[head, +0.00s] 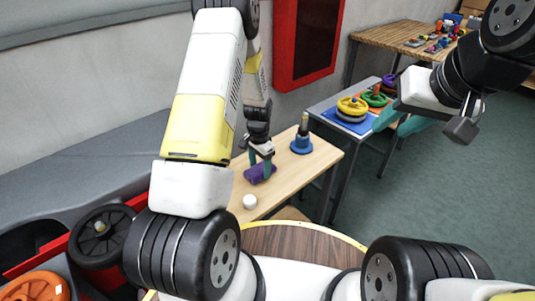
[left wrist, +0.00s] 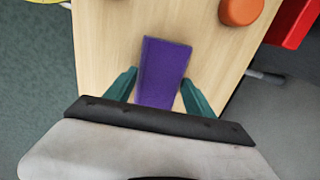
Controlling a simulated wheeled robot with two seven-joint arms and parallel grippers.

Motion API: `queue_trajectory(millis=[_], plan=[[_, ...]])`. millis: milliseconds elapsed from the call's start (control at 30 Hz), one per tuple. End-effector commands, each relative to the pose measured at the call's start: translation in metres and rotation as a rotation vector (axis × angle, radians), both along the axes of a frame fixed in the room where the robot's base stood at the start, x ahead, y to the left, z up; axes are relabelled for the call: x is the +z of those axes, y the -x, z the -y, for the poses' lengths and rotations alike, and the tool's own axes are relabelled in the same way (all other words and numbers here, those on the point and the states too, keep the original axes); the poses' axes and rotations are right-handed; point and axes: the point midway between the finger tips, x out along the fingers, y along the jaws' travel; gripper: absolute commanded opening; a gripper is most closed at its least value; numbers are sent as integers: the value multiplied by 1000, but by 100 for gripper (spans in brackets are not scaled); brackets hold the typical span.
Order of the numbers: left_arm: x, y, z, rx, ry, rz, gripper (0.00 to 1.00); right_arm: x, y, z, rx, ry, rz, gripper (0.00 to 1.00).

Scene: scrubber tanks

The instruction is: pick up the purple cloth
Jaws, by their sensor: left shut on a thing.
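The purple cloth (head: 259,173) is a small folded piece at the wooden table, beyond my left forearm in the head view. In the left wrist view the purple cloth (left wrist: 163,72) lies between the two teal fingers of my left gripper (left wrist: 160,88). My left gripper (head: 262,158) points down and is shut on the cloth from both sides. I cannot tell whether the cloth touches the tabletop. My right gripper (head: 397,120), with teal fingers apart, is empty at the upper right, far from the cloth.
On the wooden table (head: 285,172) stand a white ball (head: 249,202) and a blue-based object (head: 302,142). An orange round thing (left wrist: 240,10) is near the cloth. A grey table (head: 330,112) with coloured rings stands behind. A red wall box (head: 306,42) hangs above.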

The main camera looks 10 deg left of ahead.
Motion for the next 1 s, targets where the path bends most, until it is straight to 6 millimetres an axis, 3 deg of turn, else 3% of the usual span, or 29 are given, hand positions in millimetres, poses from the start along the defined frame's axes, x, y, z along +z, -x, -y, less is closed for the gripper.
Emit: queue_trajectory(millis=[267, 533, 1000], plan=[[6, 0, 0, 0, 1, 1, 17, 0, 0, 0, 0, 0, 0, 36], [37, -1, 0, -1, 0, 4, 17, 0, 0, 0, 0, 0, 0, 36], [46, 103, 30, -4, 0, -1, 17, 0, 0, 0, 0, 0, 0, 36]])
